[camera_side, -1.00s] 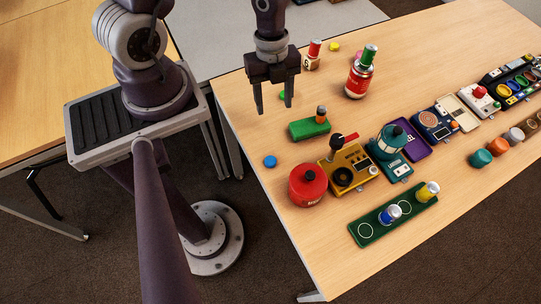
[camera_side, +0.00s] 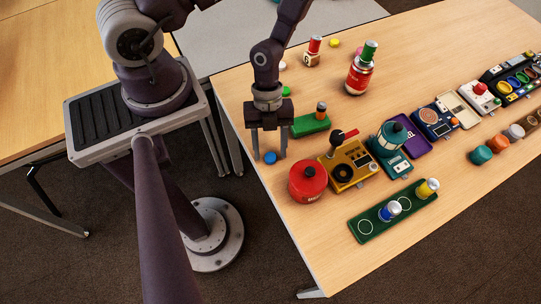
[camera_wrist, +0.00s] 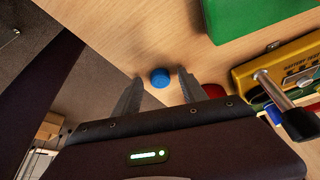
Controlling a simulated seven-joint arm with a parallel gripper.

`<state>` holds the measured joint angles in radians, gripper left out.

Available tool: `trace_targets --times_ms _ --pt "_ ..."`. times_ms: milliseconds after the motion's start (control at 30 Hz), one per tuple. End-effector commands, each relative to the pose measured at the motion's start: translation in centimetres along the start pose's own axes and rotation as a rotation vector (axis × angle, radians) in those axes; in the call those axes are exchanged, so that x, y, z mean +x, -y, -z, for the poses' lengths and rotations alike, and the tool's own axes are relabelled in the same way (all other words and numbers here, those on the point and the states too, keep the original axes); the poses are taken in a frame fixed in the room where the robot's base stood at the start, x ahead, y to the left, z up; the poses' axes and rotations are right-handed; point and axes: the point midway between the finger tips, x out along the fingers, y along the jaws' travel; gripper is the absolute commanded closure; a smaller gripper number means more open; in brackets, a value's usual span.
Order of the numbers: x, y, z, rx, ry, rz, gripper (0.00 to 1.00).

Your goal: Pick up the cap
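A small round blue cap (camera_side: 270,157) lies on the wooden table near its left edge. In the wrist view the blue cap (camera_wrist: 160,78) shows between and beyond the two fingertips. My gripper (camera_side: 269,157) is open and points down around the cap's place in the side view, with a finger at each side of it. In the wrist view my gripper (camera_wrist: 157,80) has its fingers apart with nothing held. I cannot tell how far the fingertips are above the table.
A red round tin (camera_side: 308,184) stands to the right of the cap. A green block (camera_side: 309,125) with an orange-topped peg lies behind, and a yellow box (camera_side: 349,166) with a lever stands farther right. The table's left edge is close to the cap.

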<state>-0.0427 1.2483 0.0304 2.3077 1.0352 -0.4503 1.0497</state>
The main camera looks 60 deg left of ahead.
Motion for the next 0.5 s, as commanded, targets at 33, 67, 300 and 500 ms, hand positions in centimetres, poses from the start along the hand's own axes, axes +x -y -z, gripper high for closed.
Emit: trace_targets --times_ms 33,67,300,500 --pt "-0.01 0.0 0.01 0.0 0.0 0.0 0.63" --pt "-0.02 0.0 0.01 0.0 0.0 0.0 0.69" --pt "-0.03 0.0 0.02 0.0 0.0 0.0 1.0" --pt "-0.04 -0.01 0.02 0.0 0.0 -0.001 1.0"
